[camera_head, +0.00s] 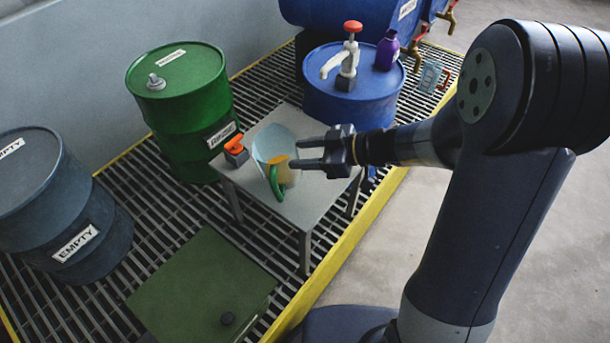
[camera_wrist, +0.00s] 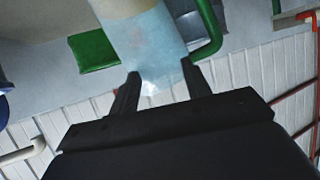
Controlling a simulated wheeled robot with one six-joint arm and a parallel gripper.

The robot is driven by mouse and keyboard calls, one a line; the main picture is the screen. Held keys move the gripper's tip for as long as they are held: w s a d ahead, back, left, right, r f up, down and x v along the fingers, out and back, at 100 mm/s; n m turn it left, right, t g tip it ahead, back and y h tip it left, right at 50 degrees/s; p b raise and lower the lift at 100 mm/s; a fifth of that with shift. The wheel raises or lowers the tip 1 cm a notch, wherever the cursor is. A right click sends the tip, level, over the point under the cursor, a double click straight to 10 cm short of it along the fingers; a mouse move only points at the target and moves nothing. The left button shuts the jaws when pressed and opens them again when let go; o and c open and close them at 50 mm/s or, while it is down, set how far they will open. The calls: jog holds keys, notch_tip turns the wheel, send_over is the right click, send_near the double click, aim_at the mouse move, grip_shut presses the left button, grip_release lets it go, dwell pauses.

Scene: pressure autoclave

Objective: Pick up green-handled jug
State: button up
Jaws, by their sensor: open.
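The green-handled jug (camera_head: 270,143) is pale blue and translucent, with an ochre patch low on its side. It stands on a small grey table (camera_head: 257,203), its green handle toward the camera. It also shows in the wrist view (camera_wrist: 145,42), with the handle curving at its right. My gripper (camera_head: 294,154) is open and empty, its two fingers pointing left at the jug's right side. In the wrist view my fingertips (camera_wrist: 160,69) are apart, with part of the jug's body showing between them. I cannot tell whether they touch it.
An orange-topped item (camera_head: 235,149) stands left of the jug. A green drum (camera_head: 185,115) is behind left, and a blue drum (camera_head: 355,108) with a pump (camera_head: 345,57) and purple bottle (camera_head: 387,50) behind right. A red-handled jug (camera_head: 431,77) is farther right. Open floor lies right.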

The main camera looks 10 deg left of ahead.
grip_shut()
dwell(0.7)
notch_tip(320, 180, up, 10)
jog(key=p, duration=0.2)
jog(key=shift+p, duration=0.4)
jog(key=c, duration=0.9)
grip_release()
jog(key=o, duration=1.8)
